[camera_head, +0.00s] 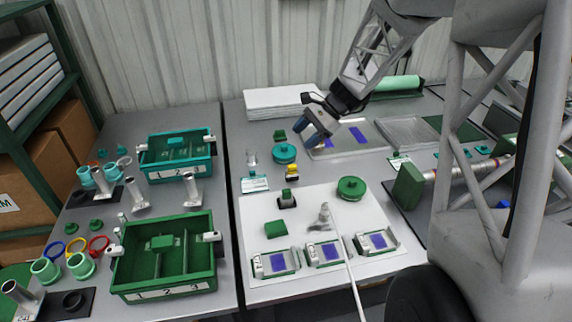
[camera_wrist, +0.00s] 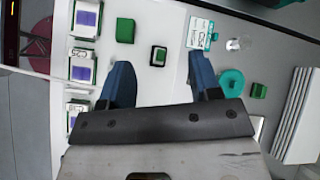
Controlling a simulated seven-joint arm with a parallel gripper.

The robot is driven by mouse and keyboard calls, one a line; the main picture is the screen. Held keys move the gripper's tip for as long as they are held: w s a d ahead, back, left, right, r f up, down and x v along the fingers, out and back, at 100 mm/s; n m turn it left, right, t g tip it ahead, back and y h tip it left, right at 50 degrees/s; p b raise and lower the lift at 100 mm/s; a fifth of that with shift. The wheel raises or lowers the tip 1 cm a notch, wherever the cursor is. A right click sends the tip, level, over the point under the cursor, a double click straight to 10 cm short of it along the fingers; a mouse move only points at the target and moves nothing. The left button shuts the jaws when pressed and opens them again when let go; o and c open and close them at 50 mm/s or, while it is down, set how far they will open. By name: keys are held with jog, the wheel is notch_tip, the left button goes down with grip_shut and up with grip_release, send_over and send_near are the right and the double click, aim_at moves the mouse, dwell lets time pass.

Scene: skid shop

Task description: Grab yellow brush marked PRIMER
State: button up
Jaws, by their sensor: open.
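A small yellow piece with a dark base (camera_head: 292,172) stands on the table near the back edge of the white mat. It is the only yellow piece there that could be the brush, but no PRIMER lettering is readable. In the wrist view no yellow piece shows. My gripper (camera_head: 308,132) is open and empty, above the table behind the yellow piece. In the wrist view its two blue fingers are spread wide, with white table surface between my gripper's tips (camera_wrist: 160,76).
Close by are a teal round piece (camera_head: 284,153), a green block (camera_head: 279,135), a label card (camera_head: 255,184) and a black-and-green piece (camera_head: 287,199). A green round piece (camera_head: 351,188) lies on the white mat (camera_head: 255,215). Green (camera_head: 165,286) and teal (camera_head: 178,172) bins stand left.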

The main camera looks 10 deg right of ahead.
jog(key=w+d+f+m+t+y, duration=0.2)
jog(key=w+d+f+m, duration=0.4)
jog(key=w+f, duration=0.7)
jog(key=shift+w+d+m+t+y, duration=0.3)
jog(key=shift+w+d+m+y, duration=0.15)
jog(key=shift+d+y, duration=0.55)
jog(key=shift+d+f, duration=0.1)
jog(key=shift+f, duration=0.1)
send_near(294, 165)
jog(key=a, duration=0.2)
jog(key=shift+w+a+f, duration=0.2)
jog(key=shift+a+f, duration=0.6)
jog(key=shift+a, duration=0.1)
jog(key=shift+a, duration=0.1)
jog(key=shift+x, duration=2.45)
